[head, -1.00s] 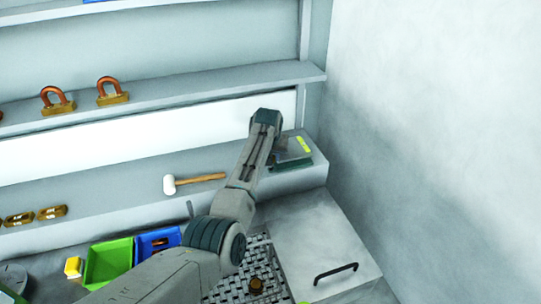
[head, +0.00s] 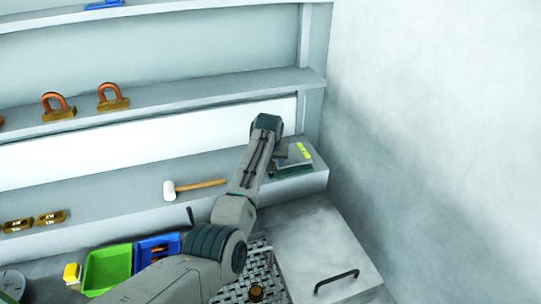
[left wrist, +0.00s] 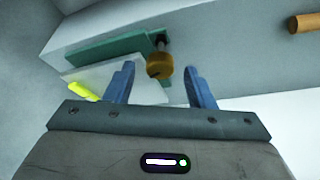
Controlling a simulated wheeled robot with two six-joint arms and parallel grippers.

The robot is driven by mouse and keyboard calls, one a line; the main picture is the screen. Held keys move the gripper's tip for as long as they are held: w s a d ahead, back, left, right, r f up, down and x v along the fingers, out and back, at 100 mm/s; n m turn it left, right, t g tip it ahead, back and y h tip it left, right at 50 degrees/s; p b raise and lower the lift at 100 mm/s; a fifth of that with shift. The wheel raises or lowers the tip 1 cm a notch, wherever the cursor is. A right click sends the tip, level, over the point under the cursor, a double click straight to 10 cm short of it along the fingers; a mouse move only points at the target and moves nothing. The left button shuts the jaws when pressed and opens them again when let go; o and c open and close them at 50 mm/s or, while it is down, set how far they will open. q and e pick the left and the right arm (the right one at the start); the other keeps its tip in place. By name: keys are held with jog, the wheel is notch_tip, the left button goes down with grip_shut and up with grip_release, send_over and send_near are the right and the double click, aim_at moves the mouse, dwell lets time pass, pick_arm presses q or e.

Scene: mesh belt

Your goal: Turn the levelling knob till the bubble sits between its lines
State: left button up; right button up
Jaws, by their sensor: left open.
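The levelling device, a grey plate over a green base (head: 292,171), sits at the right end of the lower ledge; it also shows in the left wrist view (left wrist: 118,44). Its yellow-green vial (head: 303,150) shows in the left wrist view too (left wrist: 82,91); bubble and lines are too small to read. The brass levelling knob (left wrist: 158,66) is on a dark stem at the plate's edge. My left gripper (left wrist: 159,72) is open, its blue fingertips either side of the knob with visible gaps. In the head view my arm hides the knob. My right gripper is not in view.
A white-headed mallet (head: 195,188) lies on the ledge left of my arm. Green (head: 108,268) and blue (head: 157,249) bins stand below, beside a perforated mesh (head: 236,291). A panel with a black handle (head: 336,281) is at lower right. A wall rises close on the right.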

pick_arm(q)
jog(key=b+v, duration=0.4)
jog(key=v, duration=0.6)
jog(key=shift+r, duration=0.15)
jog(key=shift+s, duration=0.15)
jog(key=shift+a, duration=0.15)
